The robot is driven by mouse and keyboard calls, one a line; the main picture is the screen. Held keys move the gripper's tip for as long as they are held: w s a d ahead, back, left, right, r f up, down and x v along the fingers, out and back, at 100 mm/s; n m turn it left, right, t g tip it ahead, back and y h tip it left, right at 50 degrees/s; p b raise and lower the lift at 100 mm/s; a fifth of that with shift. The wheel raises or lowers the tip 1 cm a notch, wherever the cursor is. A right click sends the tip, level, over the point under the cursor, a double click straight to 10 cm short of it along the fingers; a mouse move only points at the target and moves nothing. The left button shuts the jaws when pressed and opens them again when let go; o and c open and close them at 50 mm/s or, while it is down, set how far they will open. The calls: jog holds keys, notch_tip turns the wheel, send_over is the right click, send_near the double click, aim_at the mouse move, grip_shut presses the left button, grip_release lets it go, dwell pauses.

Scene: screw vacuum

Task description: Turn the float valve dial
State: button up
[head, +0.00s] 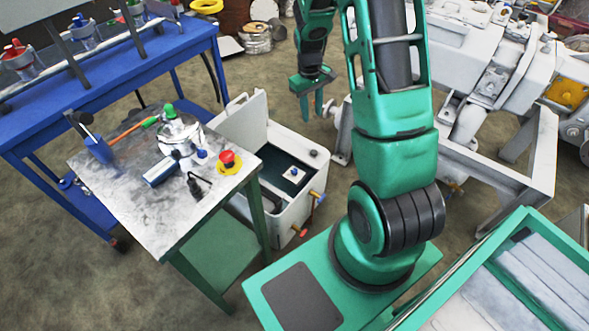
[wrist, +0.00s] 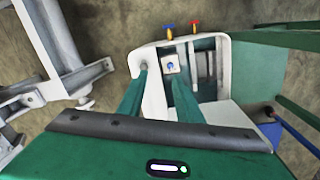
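A white open tank (head: 262,140) stands on the floor beyond the small table. Inside it, a small blue dial (head: 294,171) sits on a white square block, and I take this for the float valve dial. The dial also shows in the wrist view (wrist: 170,66), between and beyond my fingertips. My gripper (head: 311,112) hangs above and behind the tank with its fingers pointing down. In the wrist view my gripper (wrist: 160,74) has its two green fingers apart, with nothing between them. It appears clear of the dial.
A blue-handled valve (head: 318,197) and a red-handled valve (head: 299,231) stick out of the tank's side. A small table (head: 120,200) with a metal pot (head: 181,135) and a red button (head: 228,160) stands at left. White machinery (head: 500,60) fills the right.

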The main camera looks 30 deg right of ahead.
jog(key=w+f+n, duration=0.1)
jog(key=w+f, duration=0.3)
jog(key=f, duration=0.7)
jog(key=n+y, duration=0.1)
jog(key=n, duration=0.1)
send_over(295, 170)
notch_tip(295, 170, down, 14)
notch_tip(295, 170, down, 11)
jog(key=shift+a+r, duration=0.1)
jog(key=c, duration=0.8)
